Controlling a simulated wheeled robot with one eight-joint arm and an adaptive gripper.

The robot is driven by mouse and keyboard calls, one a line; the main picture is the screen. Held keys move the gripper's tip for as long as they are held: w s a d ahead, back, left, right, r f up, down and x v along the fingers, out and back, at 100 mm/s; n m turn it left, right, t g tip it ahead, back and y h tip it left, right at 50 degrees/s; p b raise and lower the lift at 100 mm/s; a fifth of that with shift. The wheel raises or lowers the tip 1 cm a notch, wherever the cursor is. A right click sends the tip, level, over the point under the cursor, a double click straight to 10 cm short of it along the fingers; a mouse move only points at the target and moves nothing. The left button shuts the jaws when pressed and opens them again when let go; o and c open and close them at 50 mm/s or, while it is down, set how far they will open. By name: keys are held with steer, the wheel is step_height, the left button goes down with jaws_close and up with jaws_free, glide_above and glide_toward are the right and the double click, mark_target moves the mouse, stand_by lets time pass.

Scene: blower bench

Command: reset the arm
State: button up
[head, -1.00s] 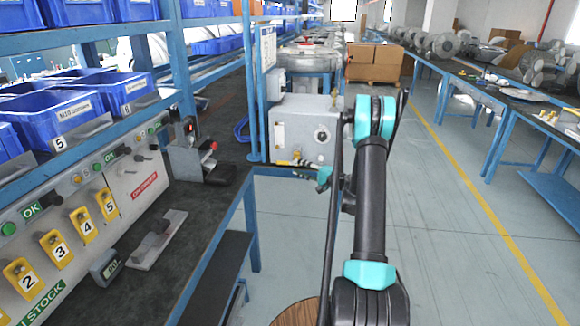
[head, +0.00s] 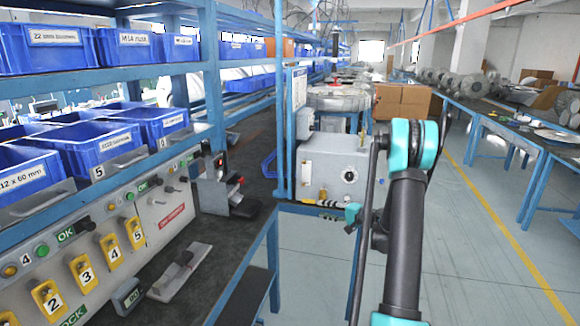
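My arm, black with teal joint bands, rises from the bottom of the head view right of centre. It bends at a teal elbow joint, and a thin black link runs down beside it. The arm stands in front of the aisle, to the right of a grey metal box.
A workbench (head: 217,255) on the left carries a grey control panel (head: 150,235) with numbered yellow switches. Blue bins (head: 95,148) sit on shelves above it. The grey box (head: 332,168) stands at the bench end. Cardboard boxes (head: 402,102) are behind. The floor (head: 470,240) on the right is clear.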

steer(key=s+a+r+n+g+h, duration=0.1)
steer(key=s+a+n+g+h, duration=0.15)
steer(key=s, duration=0.65)
steer(key=s+a+r+n+g+h, duration=0.1)
steer(key=s+a+r+g+h, duration=0.2)
steer(key=s, duration=0.6)
steer(key=s+d+f+n+h, duration=0.1)
steer(key=s+d+f+h, duration=0.1)
steer(key=s, duration=0.9)
steer(key=s+d+f+n+h, duration=0.2)
steer(key=s+h, duration=0.3)
steer(key=s, duration=0.6)
steer(key=shift+s+d+f, duration=0.3)
steer(key=shift+d+f, duration=0.15)
steer(key=shift+d, duration=0.15)
steer(key=shift+n+g, duration=0.25)
